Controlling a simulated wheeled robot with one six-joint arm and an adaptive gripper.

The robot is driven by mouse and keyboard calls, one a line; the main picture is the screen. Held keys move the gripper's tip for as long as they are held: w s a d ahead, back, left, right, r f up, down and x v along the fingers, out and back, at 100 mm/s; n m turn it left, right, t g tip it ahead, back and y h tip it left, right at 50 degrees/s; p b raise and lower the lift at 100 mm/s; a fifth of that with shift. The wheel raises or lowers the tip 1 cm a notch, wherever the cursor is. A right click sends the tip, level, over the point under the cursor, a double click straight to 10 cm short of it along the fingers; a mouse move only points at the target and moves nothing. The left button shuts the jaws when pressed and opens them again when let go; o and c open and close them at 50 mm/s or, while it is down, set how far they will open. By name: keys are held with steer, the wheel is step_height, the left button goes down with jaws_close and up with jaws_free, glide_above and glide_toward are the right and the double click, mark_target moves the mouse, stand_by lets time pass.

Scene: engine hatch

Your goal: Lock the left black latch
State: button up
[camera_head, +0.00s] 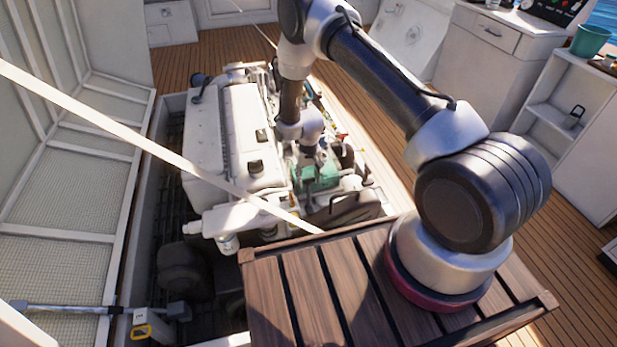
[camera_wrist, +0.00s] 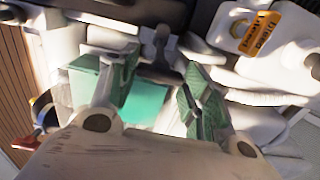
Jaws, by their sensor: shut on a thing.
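My gripper (camera_wrist: 162,68) has its green-padded fingers spread on either side of a small dark latch-like piece (camera_wrist: 159,46) and is shut on it in the wrist view. I take this piece to be the black latch; whether it is the left one cannot be told. The gripper end of my arm also shows over the engine in the head view, but the fingers are too small there to make out. A teal box (camera_wrist: 146,104) lies below the fingers, and it also shows in the head view (camera_head: 318,178). The latch's own position, locked or unlocked, is unclear.
The white engine (camera_head: 232,130) fills the open hatch to the left of my gripper. A pale beam (camera_head: 130,125) crosses in front. A white part with an orange label (camera_wrist: 262,32) is close on the right in the wrist view. A slatted wooden platform (camera_head: 300,300) is in front.

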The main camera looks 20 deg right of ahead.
steer(key=o, duration=1)
step_height(320, 180, up, 12)
steer(key=shift+r, duration=0.1)
steer(key=s+d+n+g, duration=0.1)
steer(key=s+d+g, duration=0.1)
steer(key=s, duration=0.6)
steer(key=s+d+r+t, duration=0.2)
steer(key=s+d+r, duration=0.2)
steer(key=s+r, duration=0.4)
steer(key=s+d+r+t, duration=0.2)
steer(key=s+r, duration=0.7)
steer(key=r, duration=1.1)
steer(key=s+d+r+t, duration=0.2)
steer(key=s+d+r, duration=0.5)
steer(key=r, duration=0.8)
steer(key=shift+s+r+m, duration=0.1)
steer(key=shift+s+m, duration=0.3)
steer(key=shift+s, duration=0.35)
